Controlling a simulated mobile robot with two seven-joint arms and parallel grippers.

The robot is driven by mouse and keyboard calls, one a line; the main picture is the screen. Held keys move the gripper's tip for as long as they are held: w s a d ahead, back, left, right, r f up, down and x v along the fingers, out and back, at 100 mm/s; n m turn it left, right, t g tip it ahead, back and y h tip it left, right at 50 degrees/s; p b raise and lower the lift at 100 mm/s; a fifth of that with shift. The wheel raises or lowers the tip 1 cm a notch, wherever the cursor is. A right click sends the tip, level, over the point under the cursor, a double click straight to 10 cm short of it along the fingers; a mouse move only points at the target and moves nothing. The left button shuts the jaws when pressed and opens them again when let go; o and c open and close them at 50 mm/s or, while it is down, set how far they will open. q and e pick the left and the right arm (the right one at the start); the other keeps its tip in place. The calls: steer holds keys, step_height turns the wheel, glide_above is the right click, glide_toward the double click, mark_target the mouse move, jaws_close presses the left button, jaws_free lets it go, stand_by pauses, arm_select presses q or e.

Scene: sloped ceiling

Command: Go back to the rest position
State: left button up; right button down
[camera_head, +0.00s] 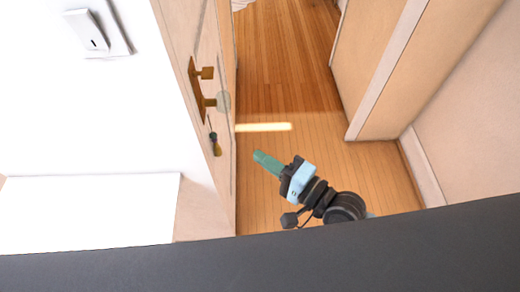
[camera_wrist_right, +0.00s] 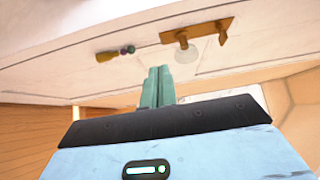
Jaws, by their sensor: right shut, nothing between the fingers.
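My right gripper (camera_head: 257,157) has green fingers and stands out over the wooden floor in the head view, to the right of an open door. In the right wrist view its fingers (camera_wrist_right: 158,80) are together with nothing between them. They point toward the door face and appear apart from it. My left gripper is not in view.
The door (camera_head: 186,40) carries a brass handle plate (camera_head: 197,90) with knobs and a hanging key (camera_head: 215,145). The plate also shows in the right wrist view (camera_wrist_right: 205,31). A wall switch (camera_head: 87,30) is at upper left. The wooden floor (camera_head: 285,60) is clear through the doorway.

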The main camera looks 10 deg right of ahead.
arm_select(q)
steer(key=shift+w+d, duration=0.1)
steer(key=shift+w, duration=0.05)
